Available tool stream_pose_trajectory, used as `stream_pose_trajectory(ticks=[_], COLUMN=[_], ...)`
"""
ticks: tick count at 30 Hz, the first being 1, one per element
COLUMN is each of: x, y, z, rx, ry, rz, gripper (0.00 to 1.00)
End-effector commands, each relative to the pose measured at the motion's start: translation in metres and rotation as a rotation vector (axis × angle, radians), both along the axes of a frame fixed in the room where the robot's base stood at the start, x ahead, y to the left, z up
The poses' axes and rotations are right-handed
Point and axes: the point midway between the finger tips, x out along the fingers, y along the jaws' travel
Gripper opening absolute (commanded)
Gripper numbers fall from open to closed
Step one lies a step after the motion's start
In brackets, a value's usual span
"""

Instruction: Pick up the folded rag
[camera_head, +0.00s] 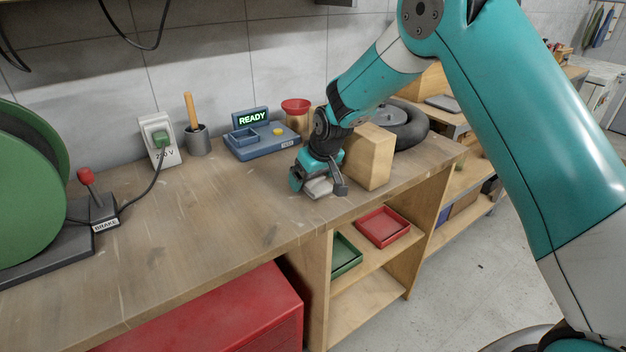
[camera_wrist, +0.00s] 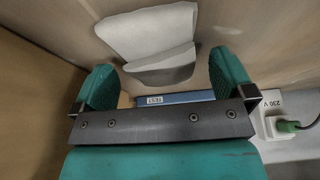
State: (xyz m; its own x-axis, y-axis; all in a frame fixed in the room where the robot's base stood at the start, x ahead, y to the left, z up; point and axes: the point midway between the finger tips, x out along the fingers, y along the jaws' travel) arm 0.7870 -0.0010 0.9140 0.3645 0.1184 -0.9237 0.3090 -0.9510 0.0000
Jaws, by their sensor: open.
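The folded rag (camera_wrist: 148,32) is pale grey-white and lies on the wooden workbench. In the wrist view it is at the top middle, its near folded edge reaching between the fingers of my gripper (camera_wrist: 163,66). The fingers stand apart on either side of it, with a gap at each side. In the head view my gripper (camera_head: 319,184) is low over the bench near its front edge, and part of the rag (camera_head: 319,188) shows beneath it. The rest of the rag is hidden by the gripper there.
A wooden block (camera_head: 369,157) stands close on the right of my gripper. The bench left of the gripper is largely clear.

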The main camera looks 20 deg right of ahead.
Motion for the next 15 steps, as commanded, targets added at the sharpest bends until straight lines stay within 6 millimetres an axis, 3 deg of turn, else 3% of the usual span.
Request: stream_pose_trajectory(ticks=[6,12,15], x=[0.0001,0.0,0.0], y=[0.0004,0.0003,0.0002], z=[-0.0008,-0.0006,-0.0005], rx=[0.0,0.0,0.0], ry=[0.0,0.0,0.0], rz=[0.0,0.0,0.0], gripper=[0.98,0.52,0.49])
